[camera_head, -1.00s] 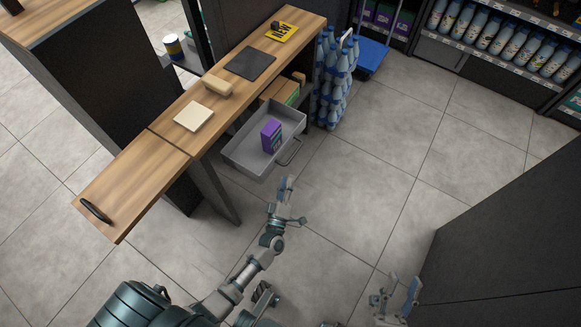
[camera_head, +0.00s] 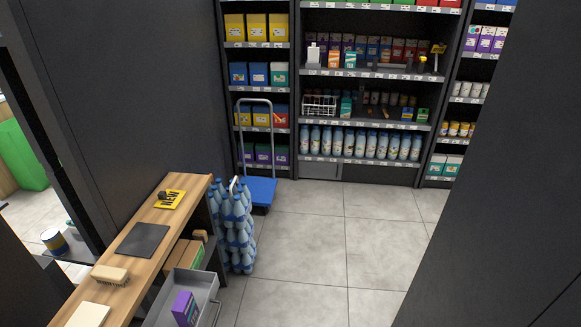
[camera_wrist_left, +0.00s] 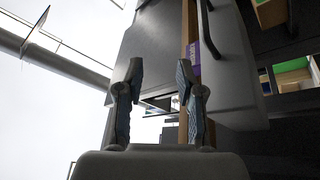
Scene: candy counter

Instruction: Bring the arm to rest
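My left gripper (camera_wrist_left: 160,90) shows in the left wrist view with its two fingers apart and nothing held between them. Beyond the fingers is the grey underside and front of the open drawer, apart from the gripper as far as I can tell. In the head view neither arm shows. The drawer (camera_head: 209,291) stands pulled out below the wooden counter, with a purple box (camera_head: 185,308) inside. My right gripper is not in view.
The wooden counter (camera_head: 125,264) carries a brush (camera_head: 110,274), a dark mat (camera_head: 144,239) and a yellow sign (camera_head: 169,199). Stacked bottles (camera_head: 235,233) and a blue cart (camera_head: 260,191) stand beyond. Tiled floor (camera_head: 310,262) is clear; a dark wall (camera_head: 500,190) stands right.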

